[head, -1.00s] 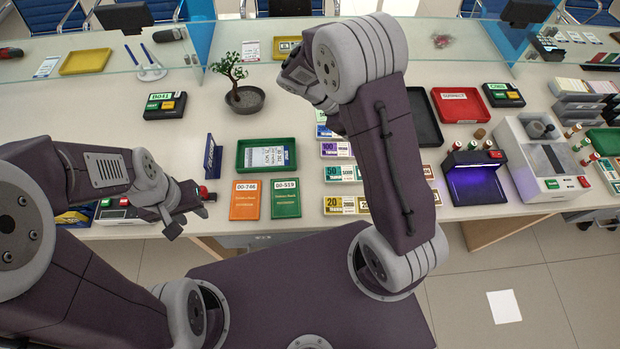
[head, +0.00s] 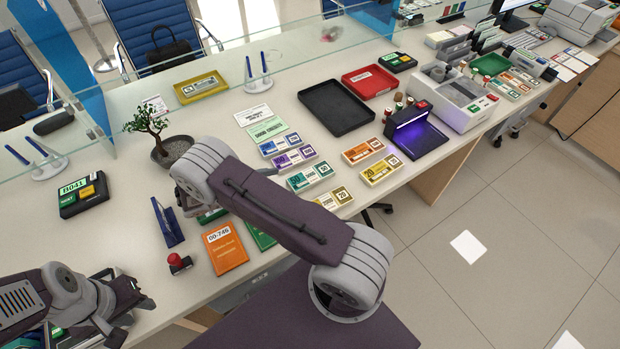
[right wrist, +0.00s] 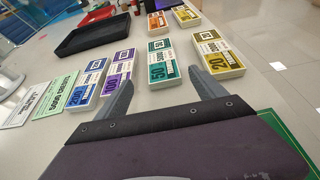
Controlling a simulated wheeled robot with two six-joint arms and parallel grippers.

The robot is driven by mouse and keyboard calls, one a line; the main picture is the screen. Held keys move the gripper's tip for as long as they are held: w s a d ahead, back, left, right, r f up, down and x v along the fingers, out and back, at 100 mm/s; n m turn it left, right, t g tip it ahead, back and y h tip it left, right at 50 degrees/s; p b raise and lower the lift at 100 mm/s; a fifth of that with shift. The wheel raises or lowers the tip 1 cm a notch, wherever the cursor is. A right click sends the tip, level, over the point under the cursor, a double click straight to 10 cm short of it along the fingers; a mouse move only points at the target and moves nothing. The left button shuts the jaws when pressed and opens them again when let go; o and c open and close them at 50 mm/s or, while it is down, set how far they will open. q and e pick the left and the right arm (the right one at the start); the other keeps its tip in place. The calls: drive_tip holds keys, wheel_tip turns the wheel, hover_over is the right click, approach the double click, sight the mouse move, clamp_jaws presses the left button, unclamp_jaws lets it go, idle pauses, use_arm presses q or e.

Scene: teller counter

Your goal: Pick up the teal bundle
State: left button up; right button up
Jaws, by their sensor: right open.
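The teal bundle (head: 309,177) lies flat on the counter, marked 50, between the purple and yellow bundles. It also shows in the right wrist view (right wrist: 163,62), straight ahead of the gap between the fingers. My right gripper (right wrist: 162,77) is open and empty, apart from the bundle. In the head view the right gripper is mostly hidden behind its own arm. My left gripper (head: 136,316) is at the lower left, with its fingers apart and nothing seen between them.
A purple bundle (head: 294,158), a blue bundle (head: 279,144) and a yellow bundle (head: 328,199) lie near the teal one. Orange and yellow bundles lie to its right. A black tray (head: 337,108) stands behind. An orange booklet (head: 224,247) and red stamp (head: 179,263) are in front.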

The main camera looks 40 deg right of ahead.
sight(306, 177)
drive_tip(key=x, duration=0.2)
drive_tip(key=shift+s+d, duration=0.15)
drive_tip(key=shift+d, duration=0.15)
drive_tip(key=shift+d+f, duration=0.2)
drive_tip(key=shift+d, duration=0.15)
drive_tip(key=x, duration=0.1)
drive_tip(key=p+x, duration=0.1)
drive_tip(key=x, duration=0.2)
drive_tip(key=shift+s+d, duration=0.3)
drive_tip(key=shift+d+f, duration=0.1)
drive_tip(key=shift+d, duration=0.1)
drive_tip(key=c, duration=1.5)
drive_tip(key=shift+w+r, duration=0.1)
drive_tip(key=shift+r, duration=0.3)
drive_tip(key=r, duration=0.2)
drive_tip(key=d+r, duration=0.1)
drive_tip(key=r, duration=0.1)
drive_tip(key=d+r, duration=0.2)
drive_tip(key=d, duration=0.1)
drive_tip(key=d+r, duration=0.2)
drive_tip(key=d, duration=0.2)
drive_tip(key=s+d+r, duration=0.1)
drive_tip(key=d+r, duration=0.1)
drive_tip(key=d, duration=0.1)
drive_tip(key=shift+d+r, duration=0.15)
drive_tip(key=shift+d, duration=0.1)
